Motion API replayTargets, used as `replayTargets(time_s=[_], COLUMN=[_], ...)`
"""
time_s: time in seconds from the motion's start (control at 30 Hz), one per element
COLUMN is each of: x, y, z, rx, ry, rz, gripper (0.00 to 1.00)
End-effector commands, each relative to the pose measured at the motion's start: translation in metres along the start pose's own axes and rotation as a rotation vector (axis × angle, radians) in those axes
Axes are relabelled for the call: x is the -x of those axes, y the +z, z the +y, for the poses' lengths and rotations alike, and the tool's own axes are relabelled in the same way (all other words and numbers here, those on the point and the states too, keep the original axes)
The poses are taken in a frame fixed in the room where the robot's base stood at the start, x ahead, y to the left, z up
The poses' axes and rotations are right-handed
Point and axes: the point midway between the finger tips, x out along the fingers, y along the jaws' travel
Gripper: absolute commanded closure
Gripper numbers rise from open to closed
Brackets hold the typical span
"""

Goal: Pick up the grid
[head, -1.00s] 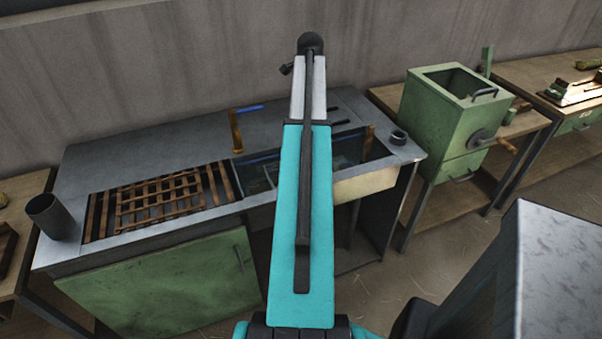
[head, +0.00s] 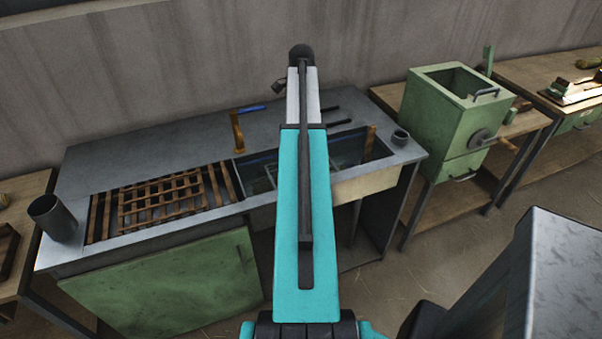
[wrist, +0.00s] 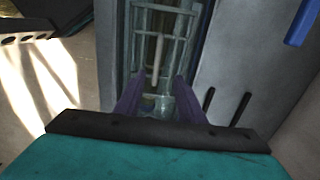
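A wooden lattice grid (head: 160,203) lies over slats set into the left part of the grey workbench top. A second, metal wire grid (wrist: 165,38) shows in the wrist view inside the sunken glass-sided basin (head: 345,150); I cannot tell which grid the task means. In the wrist view my gripper (wrist: 159,90) has its two purple fingers apart, with nothing seen held between them. It points down towards the basin and its near end of the metal grid. In the head view my arm hides the gripper and part of the basin.
A dark cylinder (head: 53,217) stands at the bench's left edge. A wooden upright (head: 237,132), a blue-handled tool (head: 251,108) and a small dark cup (head: 400,138) are near the basin. A green box (head: 455,105) stands to the right.

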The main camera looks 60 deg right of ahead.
Motion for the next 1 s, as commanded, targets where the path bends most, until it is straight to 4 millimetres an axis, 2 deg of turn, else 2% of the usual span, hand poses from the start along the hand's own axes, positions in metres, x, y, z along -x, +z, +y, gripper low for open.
replayTargets(time_s=[0.27, 1.0], x=[-0.008, -0.081], y=[0.001, 0.002], z=[0.000, -0.001], rx=[0.002, 0.003], ry=[-0.001, -0.001], rz=[0.000, 0.000], gripper=[0.64, 0.64])
